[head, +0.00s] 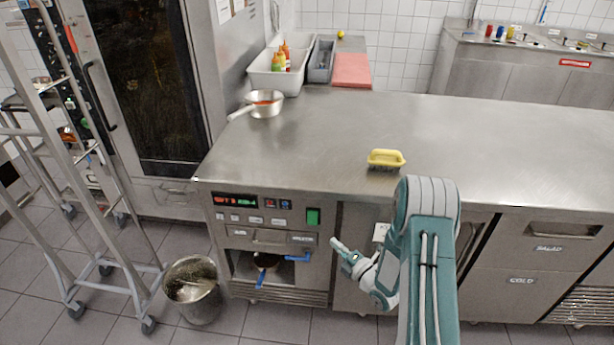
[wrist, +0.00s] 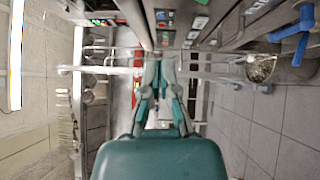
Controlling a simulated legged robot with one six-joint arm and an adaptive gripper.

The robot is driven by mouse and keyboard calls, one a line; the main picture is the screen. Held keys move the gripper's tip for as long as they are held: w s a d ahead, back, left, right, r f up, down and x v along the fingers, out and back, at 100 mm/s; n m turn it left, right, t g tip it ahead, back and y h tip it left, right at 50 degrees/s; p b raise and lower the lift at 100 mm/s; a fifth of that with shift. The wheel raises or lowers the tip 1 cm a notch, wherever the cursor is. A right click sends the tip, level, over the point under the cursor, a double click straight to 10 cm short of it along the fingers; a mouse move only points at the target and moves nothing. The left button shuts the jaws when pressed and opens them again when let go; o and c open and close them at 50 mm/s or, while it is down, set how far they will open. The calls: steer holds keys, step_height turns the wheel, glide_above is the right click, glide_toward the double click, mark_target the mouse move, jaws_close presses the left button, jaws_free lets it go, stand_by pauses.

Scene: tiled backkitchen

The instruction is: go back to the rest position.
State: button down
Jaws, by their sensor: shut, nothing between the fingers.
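My gripper (head: 339,246) shows in the head view in front of the steel counter's cabinet front, below the worktop edge and to the right of the control panel. Its fingers point up and to the left. It also shows in the wrist view (wrist: 159,62), where its two fingers are together with nothing between them. My arm reaches down in front of the counter. No object is in contact with the fingers.
The steel counter (head: 300,150) holds a yellow-handled brush (head: 386,158), a saucepan (head: 264,104) and a white bin of bottles (head: 262,78). A metal bucket (head: 193,292) and a rack trolley (head: 90,200) stand left. Blue handles (head: 297,257) jut from the open compartment left of my gripper.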

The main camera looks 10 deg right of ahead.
step_height(320, 180, up, 21)
steer(key=s+d+m+g+h, duration=0.15)
steer(key=m+g+h, duration=0.35)
steer(key=m+h, duration=0.5)
steer(key=s+a+r+m+g, duration=0.2)
steer(key=s+m, duration=0.2)
steer(key=s, duration=0.5)
steer(key=s+a+r+m+g+y, duration=0.1)
steer(key=s+m, duration=0.4)
steer(key=s, duration=0.5)
steer(key=s+a+r+m+g, duration=0.3)
steer(key=s+r+m, duration=0.2)
steer(key=s, duration=0.4)
steer(key=shift+s+a+r, duration=0.2)
steer(key=shift+s+a, duration=0.15)
steer(key=shift+s, duration=0.05)
